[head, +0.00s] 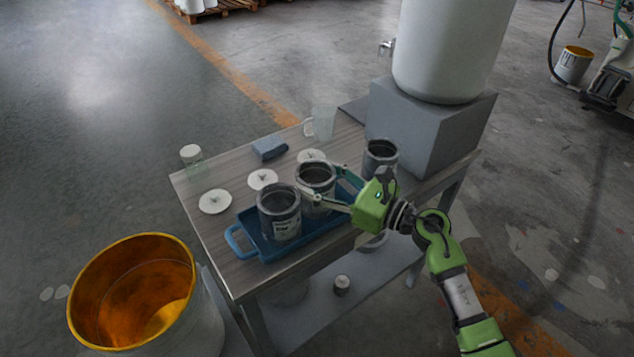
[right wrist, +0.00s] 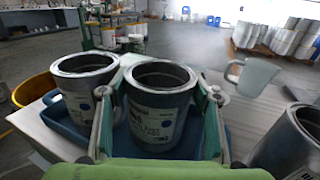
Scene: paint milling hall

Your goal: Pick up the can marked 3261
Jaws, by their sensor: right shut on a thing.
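Three dark grey open cans with labels stand on the table. My right gripper (head: 327,189) is shut on the middle can (head: 315,178), with a finger on each side of it. In the right wrist view this can (right wrist: 160,104) stands upright between the fingers, and its label is too small to read. A second can (head: 279,212) stands beside it on the blue tray (head: 236,240); it also shows at the left of the right wrist view (right wrist: 84,84). A third can (head: 380,157) stands off the tray, near the grey block. My left gripper is out of view.
White discs (head: 214,201), a blue-grey block (head: 269,148), a glass jar (head: 193,160) and a clear jug (head: 323,122) are on the table (head: 224,176). A large white tank (head: 449,45) stands on a grey block (head: 425,125) at the right. A yellow-lined bucket (head: 140,290) stands front left.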

